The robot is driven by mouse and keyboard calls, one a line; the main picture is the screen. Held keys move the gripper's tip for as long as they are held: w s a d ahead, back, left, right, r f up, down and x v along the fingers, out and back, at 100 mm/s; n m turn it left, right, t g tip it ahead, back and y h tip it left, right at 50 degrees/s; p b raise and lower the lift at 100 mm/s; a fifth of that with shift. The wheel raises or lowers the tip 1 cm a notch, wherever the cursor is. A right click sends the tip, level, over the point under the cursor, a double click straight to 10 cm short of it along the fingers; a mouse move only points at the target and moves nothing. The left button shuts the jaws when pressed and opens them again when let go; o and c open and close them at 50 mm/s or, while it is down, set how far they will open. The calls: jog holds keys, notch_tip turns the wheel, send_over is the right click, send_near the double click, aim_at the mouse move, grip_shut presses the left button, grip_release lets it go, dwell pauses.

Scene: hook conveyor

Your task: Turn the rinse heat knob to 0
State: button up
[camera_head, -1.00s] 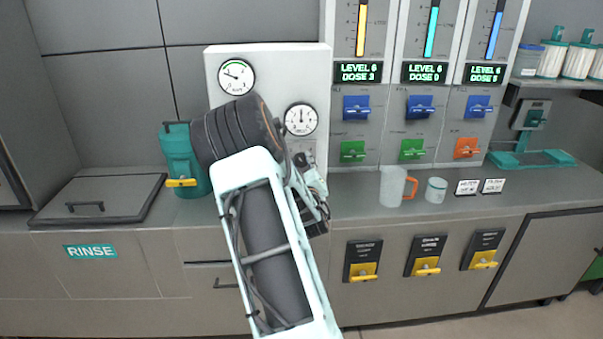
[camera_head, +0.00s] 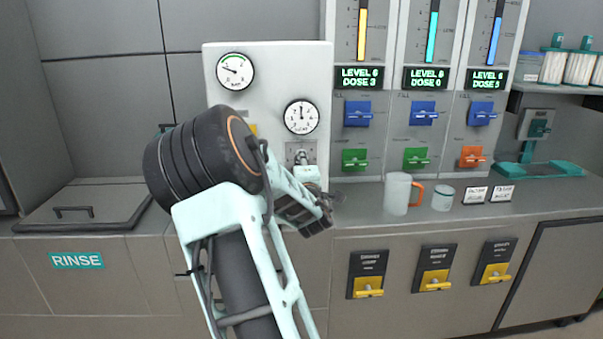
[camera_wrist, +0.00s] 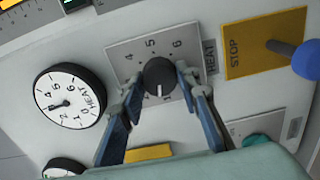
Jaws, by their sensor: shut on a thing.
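The heat knob (camera_wrist: 159,76) is a round black knob with a white pointer line, on a grey plate (camera_wrist: 125,50) marked 4, 5 and 6 along its upper side in the wrist view. The pointer line faces down there; the numbers on that side are hidden or unclear. My gripper (camera_wrist: 158,88) has its two fingers on either side of the knob, shut on it. The heat gauge (camera_wrist: 68,103) beside the plate has its needle near 3. In the head view the gauge (camera_head: 301,117) sits above the knob plate (camera_head: 300,152), where my gripper partly hides the knob.
A yellow STOP plate (camera_wrist: 250,45) with a blue-ended lever (camera_wrist: 307,59) lies close to the knob plate. The RINSE sign (camera_head: 76,260) is at left.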

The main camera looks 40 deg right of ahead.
jog(key=shift+f+n+b, duration=0.1)
jog(key=shift+n+b, duration=3)
jog(key=shift+n, duration=2.9)
jog(key=o, duration=1.2)
jog(key=shift+c, duration=0.2)
